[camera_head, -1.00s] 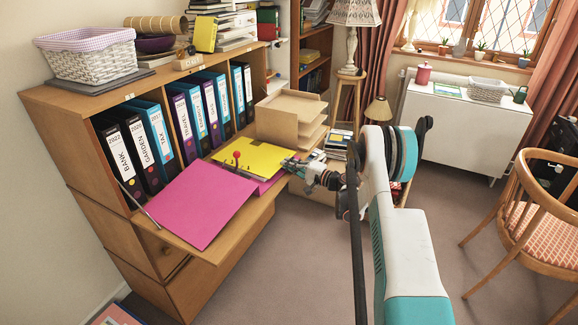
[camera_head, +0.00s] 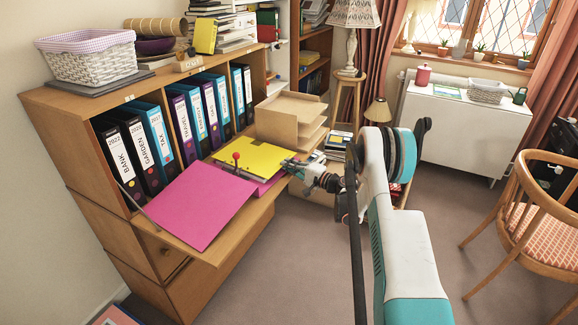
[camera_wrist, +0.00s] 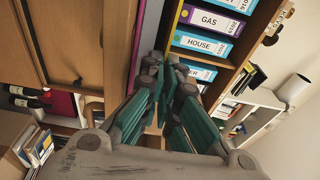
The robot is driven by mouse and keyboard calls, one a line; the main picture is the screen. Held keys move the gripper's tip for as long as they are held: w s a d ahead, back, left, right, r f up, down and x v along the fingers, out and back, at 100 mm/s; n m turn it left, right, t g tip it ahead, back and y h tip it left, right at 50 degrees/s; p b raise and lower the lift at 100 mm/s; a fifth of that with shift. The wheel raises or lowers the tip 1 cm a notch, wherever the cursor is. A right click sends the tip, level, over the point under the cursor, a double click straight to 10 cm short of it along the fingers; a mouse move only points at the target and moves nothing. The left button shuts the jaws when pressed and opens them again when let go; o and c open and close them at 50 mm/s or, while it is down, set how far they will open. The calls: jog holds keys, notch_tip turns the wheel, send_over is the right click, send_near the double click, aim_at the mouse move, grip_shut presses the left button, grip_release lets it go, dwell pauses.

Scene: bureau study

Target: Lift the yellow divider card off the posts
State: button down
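The yellow divider card (camera_head: 262,158) lies on the lowered desk flap, above a magenta sheet. A red ball-topped piece (camera_head: 236,157) stands at its left part; the posts cannot be made out clearly. My gripper (camera_head: 288,163) is at the right edge of the card, low over the flap. In the wrist view my gripper's teal fingers (camera_wrist: 170,72) point at the flap's edge with their tips close together. A thin yellow strip (camera_wrist: 174,28) seen edge-on runs to the tips. Whether the fingers grip the card cannot be made out.
A large magenta sheet (camera_head: 200,205) covers the front left of the flap. Several ring binders (camera_head: 160,140) stand behind it. A wooden letter tray (camera_head: 292,120) stands close behind my gripper. A wooden chair (camera_head: 535,215) is at right; the floor between is clear.

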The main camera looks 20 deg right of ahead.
jog(key=shift+s, duration=0.3)
dwell(0.4)
jog(key=shift+r, duration=0.45)
dwell(0.8)
jog(key=shift+w, duration=0.15)
dwell(0.6)
jog(key=shift+r, duration=0.55)
dwell(1.2)
jog(key=shift+r+p, duration=1.25)
jog(key=shift+r, duration=1.65)
jog(key=shift+f, duration=0.1)
